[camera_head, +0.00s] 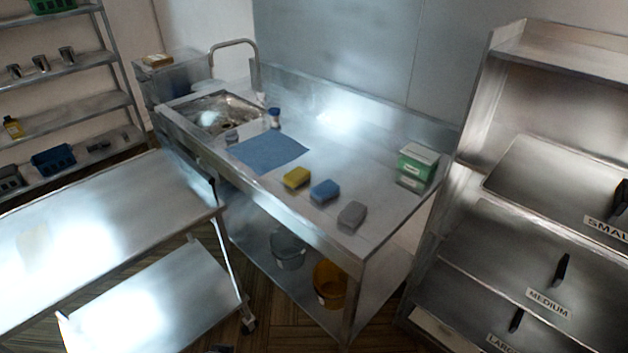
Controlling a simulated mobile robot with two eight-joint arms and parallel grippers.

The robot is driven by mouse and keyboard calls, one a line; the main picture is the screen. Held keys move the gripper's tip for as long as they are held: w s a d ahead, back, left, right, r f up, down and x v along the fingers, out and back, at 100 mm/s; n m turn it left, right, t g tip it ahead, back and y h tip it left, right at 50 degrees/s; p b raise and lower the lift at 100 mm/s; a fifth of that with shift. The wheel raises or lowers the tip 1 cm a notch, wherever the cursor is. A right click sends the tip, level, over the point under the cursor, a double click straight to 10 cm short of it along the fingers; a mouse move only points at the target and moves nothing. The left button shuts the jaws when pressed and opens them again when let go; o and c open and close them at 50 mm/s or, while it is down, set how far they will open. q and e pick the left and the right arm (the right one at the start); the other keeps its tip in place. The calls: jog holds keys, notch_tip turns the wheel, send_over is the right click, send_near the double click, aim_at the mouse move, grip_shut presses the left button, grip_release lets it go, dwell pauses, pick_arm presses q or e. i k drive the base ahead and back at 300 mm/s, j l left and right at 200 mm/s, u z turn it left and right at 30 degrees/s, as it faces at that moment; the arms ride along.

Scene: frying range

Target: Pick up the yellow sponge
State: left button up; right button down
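The yellow sponge (297,178) lies on the steel counter (372,166), near its front edge. It is the leftmost of three sponges in a row. A blue sponge (324,191) lies just to its right, and a grey sponge (352,215) lies further right. The yellow sponge is apart from the blue one and nothing covers it. Neither of my grippers shows in the head view.
A blue mat (269,152) lies left of the sponges, beside the sink (217,111). A green-and-white box (418,161) stands at the counter's right end. A steel cart (100,228) stands at the left front. A drawer cabinet (540,230) stands at right.

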aim_at(297, 178)
jog(key=z, duration=1.6)
jog(key=j+z, duration=0.1)
jog(key=j, duration=0.2)
jog(key=k+j+z, duration=0.1)
jog(key=j, duration=0.25)
jog(key=k+j+z, duration=0.1)
jog(key=j, duration=0.2)
